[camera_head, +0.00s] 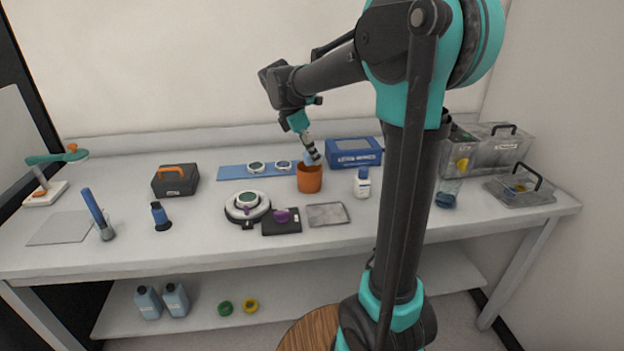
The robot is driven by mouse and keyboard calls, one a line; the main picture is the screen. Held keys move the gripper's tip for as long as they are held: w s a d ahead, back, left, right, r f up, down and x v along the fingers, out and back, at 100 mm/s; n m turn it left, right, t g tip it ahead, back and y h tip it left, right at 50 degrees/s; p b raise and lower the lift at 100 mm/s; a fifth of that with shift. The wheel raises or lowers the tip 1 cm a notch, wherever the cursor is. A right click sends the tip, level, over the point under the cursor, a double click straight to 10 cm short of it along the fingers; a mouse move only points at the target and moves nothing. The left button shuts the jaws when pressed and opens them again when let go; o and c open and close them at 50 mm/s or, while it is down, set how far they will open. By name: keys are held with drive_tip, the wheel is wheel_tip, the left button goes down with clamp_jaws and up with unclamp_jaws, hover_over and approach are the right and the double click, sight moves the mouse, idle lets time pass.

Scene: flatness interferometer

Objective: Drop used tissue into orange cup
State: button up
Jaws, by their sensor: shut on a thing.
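The orange cup (310,181) stands upright on the bench, near the middle and in front of the blue mat. My gripper (313,159) points down at the cup's opening and is shut. A small pale bluish piece (308,161) shows at the fingertips, just at or above the cup's rim; it looks like the used tissue, held between the fingers. Whether its lower end is inside the cup cannot be told from this view. The inside of the cup is mostly hidden.
A blue case (354,152) stands right behind the cup, and a white bottle (362,183) stands to its right. A round optical stage (247,207) and a black box (281,221) lie at the front left. A grey plate (327,214) lies in front.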

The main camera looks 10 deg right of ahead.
idle(0.4)
drive_tip(key=w+d+r, duration=0.2)
drive_tip(key=w+r, duration=0.3)
drive_tip(key=w, duration=0.1)
drive_tip(key=shift+s+f, duration=0.1)
drive_tip(key=shift+f, duration=2.6)
drive_tip(key=o, duration=1.3)
drive_tip(key=shift+c, duration=0.2)
drive_tip(key=shift+r, duration=0.1)
drive_tip(key=v, duration=1.2)
